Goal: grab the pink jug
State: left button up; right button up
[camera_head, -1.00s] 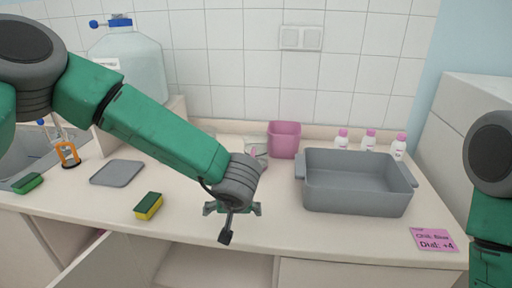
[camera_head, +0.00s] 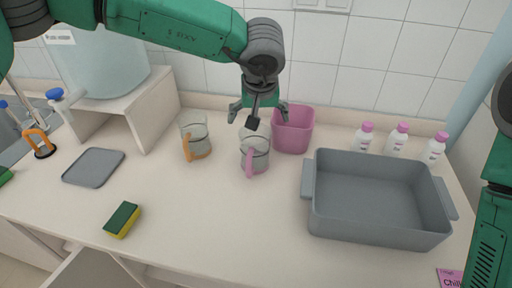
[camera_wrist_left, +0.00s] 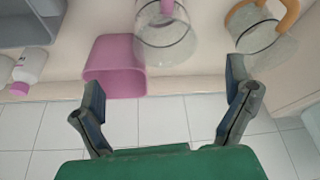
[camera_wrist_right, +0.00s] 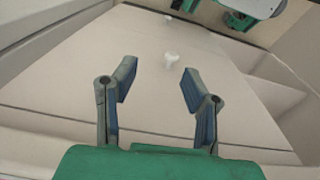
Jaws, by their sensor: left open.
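The pink jug, a clear glass jug with a pink handle (camera_head: 251,162), stands upright on the counter in the head view. In the left wrist view the jug (camera_wrist_left: 164,45) is at the top middle, beyond the fingers. My left gripper (camera_head: 257,110) is open and empty, above and just behind the jug, its fingers apart from it. It also shows in the left wrist view (camera_wrist_left: 167,95). My right gripper (camera_wrist_right: 153,85) is open and empty in the right wrist view, away from the jug.
A similar jug with an orange handle (camera_head: 196,140) stands left of the pink one. A pink bin (camera_head: 293,131) is close on its right. A grey basin (camera_head: 375,232), white bottles (camera_head: 397,140), a sponge (camera_head: 122,220) and a grey tray (camera_head: 93,167) are around. The front counter is clear.

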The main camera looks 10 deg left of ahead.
aim_at(255, 144)
pick_arm(q)
jog(key=x, duration=0.6)
jog(key=shift+w+f, duration=0.25)
jog(key=shift+f, duration=0.1)
jog(key=f, duration=0.3)
jog(key=a+f, duration=0.1)
jog(key=f, duration=0.1)
jog(key=shift+w+f+p, duration=0.1)
jog(key=shift+w+p, duration=0.3)
jog(key=shift+w+d+f, duration=0.1)
jog(key=shift+f, duration=0.05)
jog(key=c, duration=1.1)
jog(key=shift+s, duration=0.2)
jog(key=shift+c, duration=0.3)
